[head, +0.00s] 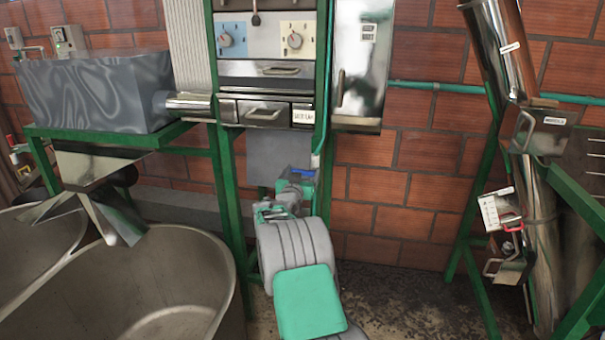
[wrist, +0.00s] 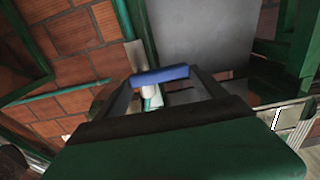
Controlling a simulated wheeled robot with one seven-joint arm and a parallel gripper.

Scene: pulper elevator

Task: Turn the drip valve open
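The drip valve's blue handle (head: 321,175) shows below the panel stand in the head view, just beyond my gripper (head: 303,186). In the wrist view the blue handle (wrist: 160,75) lies crosswise at the tips of my gripper (wrist: 162,78). The two dark fingers stand apart, with one at each end of the handle. I cannot tell whether they press on it. A white valve part and green pipe (wrist: 151,96) show behind and below the handle. Much of the valve body is hidden by my gripper.
The green frame's posts (head: 229,185) stand close to my arm, under the control panel (head: 265,38). A brick wall (head: 390,180) is behind. A large metal tub (head: 205,262) stands at left. A steel machine (head: 540,220) on green legs is at right.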

